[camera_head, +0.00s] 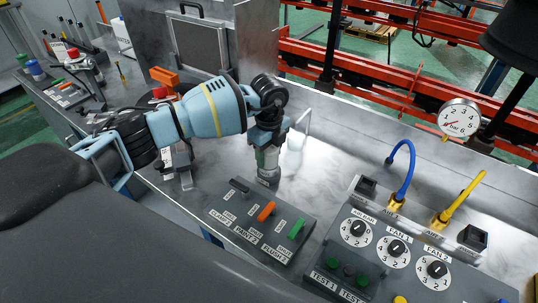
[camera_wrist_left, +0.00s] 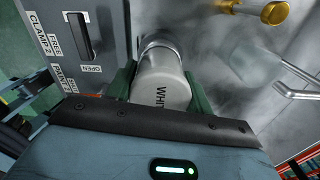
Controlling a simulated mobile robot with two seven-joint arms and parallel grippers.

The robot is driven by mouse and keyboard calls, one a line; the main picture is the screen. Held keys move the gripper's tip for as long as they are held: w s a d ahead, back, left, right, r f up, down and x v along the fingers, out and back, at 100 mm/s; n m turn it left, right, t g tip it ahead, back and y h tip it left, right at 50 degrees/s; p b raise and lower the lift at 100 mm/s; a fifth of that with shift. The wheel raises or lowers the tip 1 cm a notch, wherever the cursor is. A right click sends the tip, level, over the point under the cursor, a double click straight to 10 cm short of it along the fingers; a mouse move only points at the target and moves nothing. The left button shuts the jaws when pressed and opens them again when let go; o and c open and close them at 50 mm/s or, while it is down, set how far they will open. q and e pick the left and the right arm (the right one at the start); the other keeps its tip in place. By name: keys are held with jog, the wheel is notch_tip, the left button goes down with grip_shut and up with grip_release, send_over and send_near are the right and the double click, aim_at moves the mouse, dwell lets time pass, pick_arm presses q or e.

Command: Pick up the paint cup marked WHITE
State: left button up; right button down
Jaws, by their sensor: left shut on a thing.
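In the head view the cup (camera_head: 268,164) hangs below my left gripper (camera_head: 268,140), upright or nearly so, just behind the lever box. I cannot tell whether its base touches the metal bench. My right gripper is not in view.
A lever box (camera_head: 262,222) with black, orange and green levers is close in front of the cup. A pale translucent vessel (camera_head: 293,150) with a handle stands just right of it. A dial panel (camera_head: 395,250), hoses and a gauge (camera_head: 459,117) occupy the right.

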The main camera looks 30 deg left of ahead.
pick_arm(q)
notch_tip(320, 180, up, 10)
jog(key=shift+r, duration=0.1)
jog(key=m, duration=0.3)
jog(key=s+m, duration=0.1)
jog(key=m, duration=0.1)
jog(key=shift+d, duration=0.3)
jog(key=m, duration=0.3)
jog(key=shift+s+d, duration=0.15)
jog(key=shift+s, duration=0.15)
jog(key=m, duration=0.3)
jog(key=shift+s+d+f+m, duration=0.2)
jog(key=shift+s+m, duration=0.2)
jog(key=s+d+f+n, duration=0.1)
jog(key=s+n, duration=0.5)
jog(key=n, duration=1)
jog(key=s+d+f+n, duration=0.1)
jog(key=s+n, duration=0.5)
jog(key=n, duration=1.1)
jog(key=shift+s+d+f, duration=0.35)
jog(key=shift+d, duration=0.15)
